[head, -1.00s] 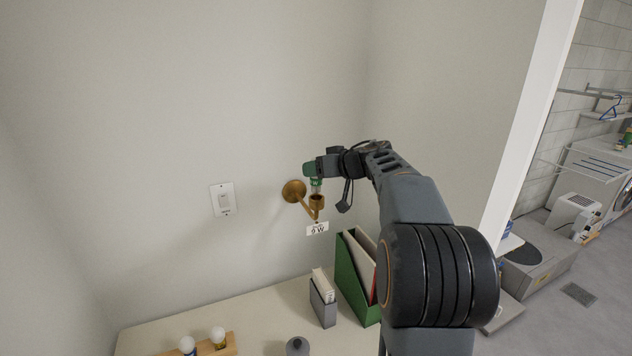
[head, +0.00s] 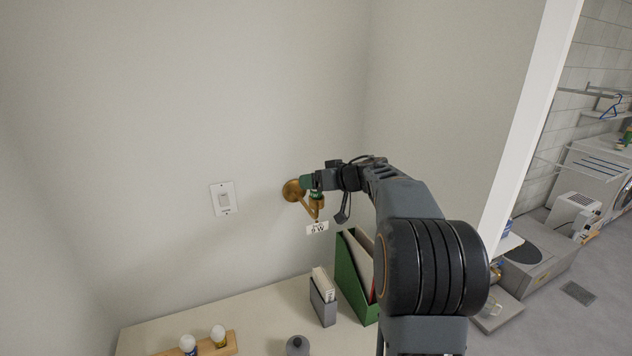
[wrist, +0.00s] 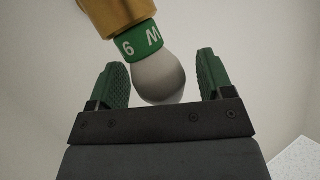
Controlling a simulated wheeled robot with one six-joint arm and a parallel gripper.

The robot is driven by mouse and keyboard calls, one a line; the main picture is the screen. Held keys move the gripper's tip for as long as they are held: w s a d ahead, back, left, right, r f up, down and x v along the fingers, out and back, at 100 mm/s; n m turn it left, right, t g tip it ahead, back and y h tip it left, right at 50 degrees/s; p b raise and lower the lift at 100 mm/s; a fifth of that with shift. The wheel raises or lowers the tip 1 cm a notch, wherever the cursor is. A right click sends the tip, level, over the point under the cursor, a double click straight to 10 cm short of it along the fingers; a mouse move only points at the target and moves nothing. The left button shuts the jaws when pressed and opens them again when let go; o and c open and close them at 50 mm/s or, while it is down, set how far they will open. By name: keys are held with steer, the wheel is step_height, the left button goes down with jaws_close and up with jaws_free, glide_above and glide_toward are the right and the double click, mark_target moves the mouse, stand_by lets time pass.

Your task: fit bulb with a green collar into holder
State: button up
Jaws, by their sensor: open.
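The bulb (wrist: 158,78) has a white globe and a green collar (wrist: 139,40) with white marking, of which a 9 and a W show. The collar sits against the mouth of the brass holder (wrist: 112,12), so the bulb's base is hidden inside it. In the head view the holder (head: 317,204) is a cup on a brass wall arm, with the green collar just above it. My gripper (wrist: 166,78) is open, one green finger on each side of the globe, with gaps visible. In the head view my gripper (head: 307,182) is right above the holder, hiding most of the globe.
A "9 W" label (head: 317,228) is on the wall below the holder. A light switch (head: 223,198) is to the left. Below, the counter (head: 265,310) bears a green file box (head: 352,290), a grey box (head: 323,304) and a wooden rack (head: 228,343) with two bulbs.

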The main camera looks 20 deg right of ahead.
steer(key=b+v, duration=0.2)
steer(key=v, duration=0.9)
steer(key=s+a+r+m+t+h, duration=0.1)
steer(key=a+r+m+t+h, duration=0.35)
steer(key=h, duration=0.45)
steer(key=s+a+f+n+g+y, duration=0.1)
steer(key=s+a+f+g, duration=0.4)
steer(key=s+f, duration=0.5)
steer(key=s+a+f+n+g+y, duration=0.1)
steer(key=s+a+f+g, duration=0.5)
steer(key=s+f, duration=0.4)
steer(key=shift+a+f, duration=0.6)
steer(key=shift+a, duration=0.3)
